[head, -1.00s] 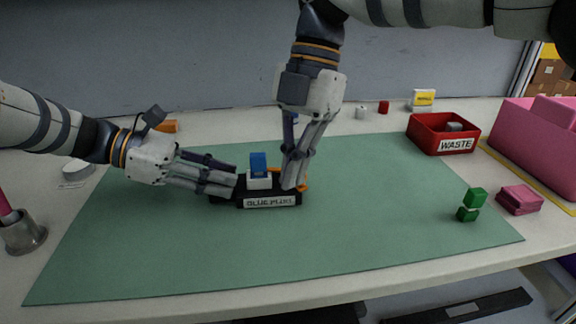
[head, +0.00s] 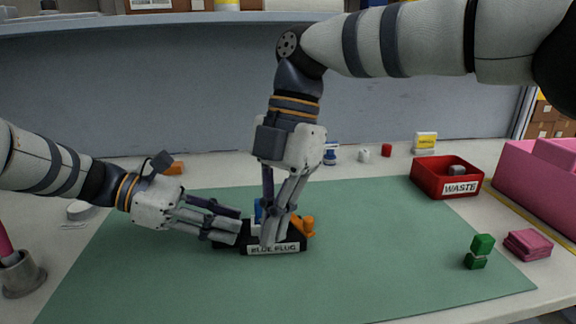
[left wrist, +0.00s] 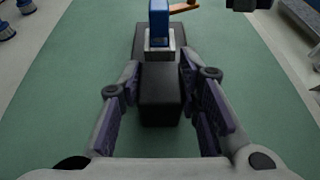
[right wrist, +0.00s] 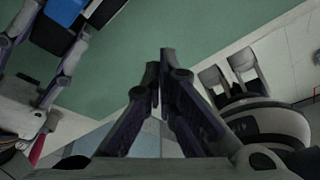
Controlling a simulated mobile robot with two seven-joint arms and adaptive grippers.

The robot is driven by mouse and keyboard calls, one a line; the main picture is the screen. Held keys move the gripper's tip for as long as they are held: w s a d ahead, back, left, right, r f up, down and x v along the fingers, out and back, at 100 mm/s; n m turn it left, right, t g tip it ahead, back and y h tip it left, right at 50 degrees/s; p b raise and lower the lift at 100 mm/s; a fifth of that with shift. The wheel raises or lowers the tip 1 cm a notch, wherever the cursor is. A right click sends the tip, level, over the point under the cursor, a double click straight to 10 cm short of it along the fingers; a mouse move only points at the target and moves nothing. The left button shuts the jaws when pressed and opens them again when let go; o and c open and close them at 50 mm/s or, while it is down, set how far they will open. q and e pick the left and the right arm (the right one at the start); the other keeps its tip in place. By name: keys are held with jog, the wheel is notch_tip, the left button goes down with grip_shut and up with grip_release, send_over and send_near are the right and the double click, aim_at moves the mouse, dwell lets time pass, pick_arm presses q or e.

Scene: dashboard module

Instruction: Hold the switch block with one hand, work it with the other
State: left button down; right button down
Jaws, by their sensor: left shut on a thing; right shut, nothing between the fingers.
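The switch block is a black base (head: 291,240) with a white "BLUE PLUG" label on its front. A blue upright piece (head: 257,210) stands on it in a pale socket, partly hidden by my right fingers. An orange lever (head: 305,225) is at its right end. My left gripper (head: 238,231) is shut on the left end of the base; the left wrist view shows the base (left wrist: 160,95) between its fingers. My right gripper (head: 268,242) points down, shut and empty, in front of the blue piece. Whether it touches the block is unclear. The right wrist view shows the blue piece (right wrist: 65,10) apart from the fingertips.
The block is on a green mat (head: 380,260) with free room to the right. Green cubes (head: 480,250), a pink stack (head: 528,244) and a red WASTE bin (head: 446,178) are at the right. A metal cup (head: 22,275) stands at the far left.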

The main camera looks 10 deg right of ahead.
aim_at(310, 218)
jog(key=v, duration=1)
jog(key=shift+w, duration=0.15)
jog(key=shift+d+f, duration=0.1)
jog(key=c, duration=2)
grip_release()
jog(key=o, duration=0.4)
jog(key=shift+d+m, duration=0.15)
jog(key=shift+m, duration=0.55)
jog(key=d+f+m+t+h, duration=0.1)
jog(key=f+m, duration=0.2)
jog(key=m, duration=0.2)
jog(key=d+f+m+t, duration=0.1)
jog(key=f+m, duration=0.3)
jog(key=m, duration=0.2)
jog(key=d+f+m+h, duration=0.1)
jog(key=f+m, duration=0.2)
jog(key=m, duration=0.2)
jog(key=shift+w+d+f+t+h, duration=0.15)
jog(key=shift+w+f+t+h, duration=0.15)
jog(key=shift+w+f+t, duration=0.1)
